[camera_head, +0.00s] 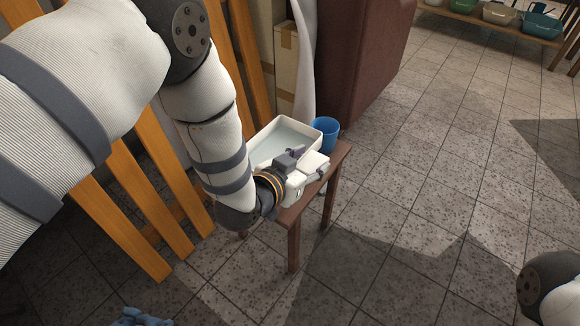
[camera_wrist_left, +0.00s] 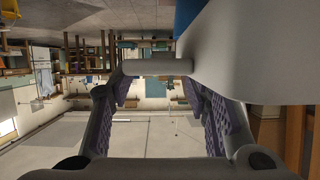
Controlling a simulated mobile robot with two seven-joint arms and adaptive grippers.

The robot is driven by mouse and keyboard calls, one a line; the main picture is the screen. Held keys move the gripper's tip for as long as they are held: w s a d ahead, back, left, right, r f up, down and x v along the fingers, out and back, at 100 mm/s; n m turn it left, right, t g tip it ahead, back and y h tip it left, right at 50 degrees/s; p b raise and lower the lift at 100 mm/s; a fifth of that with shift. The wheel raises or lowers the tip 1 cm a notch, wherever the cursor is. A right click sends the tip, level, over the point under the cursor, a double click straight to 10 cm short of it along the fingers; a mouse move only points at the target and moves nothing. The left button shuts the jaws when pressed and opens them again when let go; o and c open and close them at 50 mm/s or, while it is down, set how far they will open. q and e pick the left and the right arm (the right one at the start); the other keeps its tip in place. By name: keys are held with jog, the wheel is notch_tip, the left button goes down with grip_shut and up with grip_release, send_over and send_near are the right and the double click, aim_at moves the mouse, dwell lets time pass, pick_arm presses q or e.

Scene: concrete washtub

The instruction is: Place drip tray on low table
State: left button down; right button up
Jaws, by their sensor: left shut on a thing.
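The drip tray (camera_head: 262,150) is a pale rectangular tray with a light grey inside, at or just over the top of the low table (camera_head: 337,160), a small brown wooden one. From this angle I cannot tell whether the tray's whole base touches the table. My left gripper (camera_head: 304,160) is at the tray's near side, shut on its rim; the gripper and wrist hide part of that side. In the left wrist view a large pale surface (camera_wrist_left: 245,60), which looks like the tray, fills the upper right beside the fingers. My right gripper is out of view.
A blue cup (camera_head: 325,133) stands close to the tray's right end on the table. Orange wooden slats (camera_head: 125,190) and a cardboard box (camera_head: 287,65) are behind and left. A dark red cabinet (camera_head: 365,50) is behind. The tiled floor (camera_head: 430,180) to the right is clear.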

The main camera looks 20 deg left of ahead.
pick_arm(q)
jog(key=w+a+f+b, duration=0.1)
jog(key=w+f, duration=0.1)
jog(key=w+a+f, duration=0.1)
jog(key=w+f, duration=0.1)
jog(key=w+a+f+b, duration=0.1)
jog(key=f, duration=0.1)
jog(key=shift+w+f+b, duration=0.25)
jog(key=shift+w+b, duration=0.1)
jog(key=shift+w, duration=0.05)
notch_tip(320, 180, down, 4)
jog(key=shift+w+r+b, duration=0.15)
jog(key=shift+r+b, duration=0.05)
jog(key=shift+b, duration=0.45)
jog(key=shift+r, duration=0.2)
jog(key=shift+f, duration=0.1)
jog(key=c, duration=0.9)
grip_release()
jog(key=shift+f, duration=0.1)
jog(key=shift+o, duration=0.2)
